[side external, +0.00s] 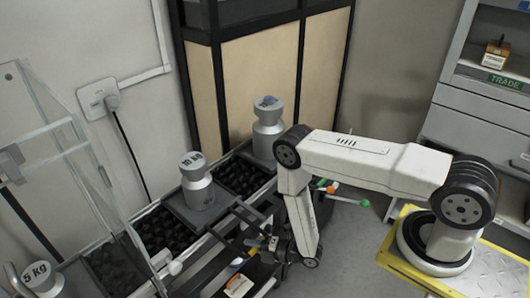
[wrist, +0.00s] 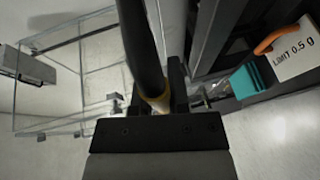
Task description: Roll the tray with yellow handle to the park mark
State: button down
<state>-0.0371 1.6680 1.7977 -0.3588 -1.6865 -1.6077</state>
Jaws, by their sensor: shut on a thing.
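My gripper (side external: 268,243) is low beside the row of weights in the side view, and its jaws are partly hidden by my arm and dark rails. In the wrist view my gripper (wrist: 157,88) is shut on a dark bar with a yellow part, the yellow handle (wrist: 156,103). A small yellow patch of the handle (side external: 273,243) also seems to show at the jaws in the side view. The handle's tray seems to be among the dark rails there; I cannot make out its outline. I cannot identify the park mark.
Large metal weights, one marked 10 kg (side external: 196,183), stand on a bench with black-filled bins. A glass enclosure (side external: 75,170) stands left. Rods with coloured knobs (side external: 333,188) lie behind my arm. The wrist view shows a tag reading LIMIT 0.5 g (wrist: 297,50). Grey floor is clear right of the rods.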

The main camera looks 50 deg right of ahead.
dwell(0.8)
jog(key=d, duration=1.5)
jog(key=shift+w, duration=0.1)
jog(key=c, duration=0.6)
grip_release()
jog(key=v, duration=0.8)
jog(key=shift+w, duration=0.1)
dwell(0.5)
